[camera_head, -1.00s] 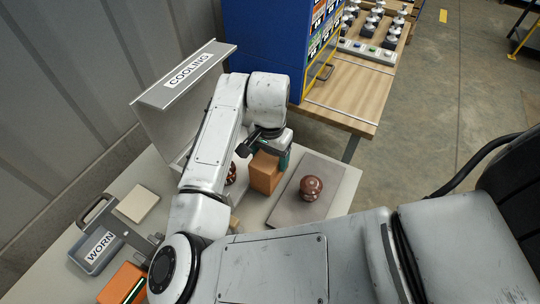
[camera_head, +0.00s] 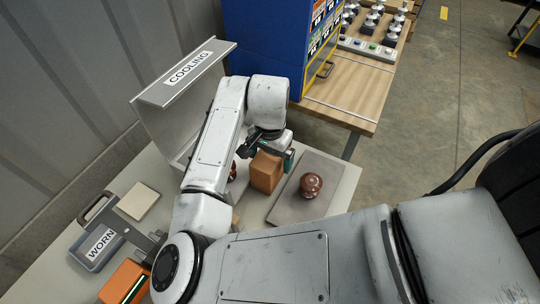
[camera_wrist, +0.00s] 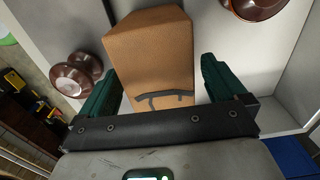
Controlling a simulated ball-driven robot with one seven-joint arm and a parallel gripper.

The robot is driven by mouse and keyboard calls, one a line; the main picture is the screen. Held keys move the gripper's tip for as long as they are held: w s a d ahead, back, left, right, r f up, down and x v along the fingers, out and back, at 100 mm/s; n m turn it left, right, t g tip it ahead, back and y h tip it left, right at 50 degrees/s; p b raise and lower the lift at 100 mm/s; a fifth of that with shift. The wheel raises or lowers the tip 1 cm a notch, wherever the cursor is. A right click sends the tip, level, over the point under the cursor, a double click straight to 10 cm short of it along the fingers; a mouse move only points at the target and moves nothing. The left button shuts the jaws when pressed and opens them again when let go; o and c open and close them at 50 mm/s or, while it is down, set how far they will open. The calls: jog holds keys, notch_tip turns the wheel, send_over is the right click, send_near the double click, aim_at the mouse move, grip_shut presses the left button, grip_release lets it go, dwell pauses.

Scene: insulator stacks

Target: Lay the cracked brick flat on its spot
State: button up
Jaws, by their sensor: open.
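The orange-brown brick (camera_head: 267,173) stands upright on the light table, just left of a grey slab. In the wrist view the brick (camera_wrist: 152,55) shows a dark, branching crack mark on its near face. My gripper (camera_head: 268,150) is at the brick's upper end. In the wrist view my gripper (camera_wrist: 160,68) is open, with one green finger on each side of the brick. The right finger has a visible gap to it; the left looks very close, and I cannot tell whether it touches. I cannot make out a marked spot for the brick.
A COOLING stand (camera_head: 188,75) is behind. A WORN tray (camera_head: 97,247), cream tile (camera_head: 138,201) and orange box (camera_head: 125,282) lie left.

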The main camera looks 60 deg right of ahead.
notch_tip(320, 180, up, 12)
jog(key=b, duration=0.1)
jog(key=shift+r, duration=0.15)
dwell(0.3)
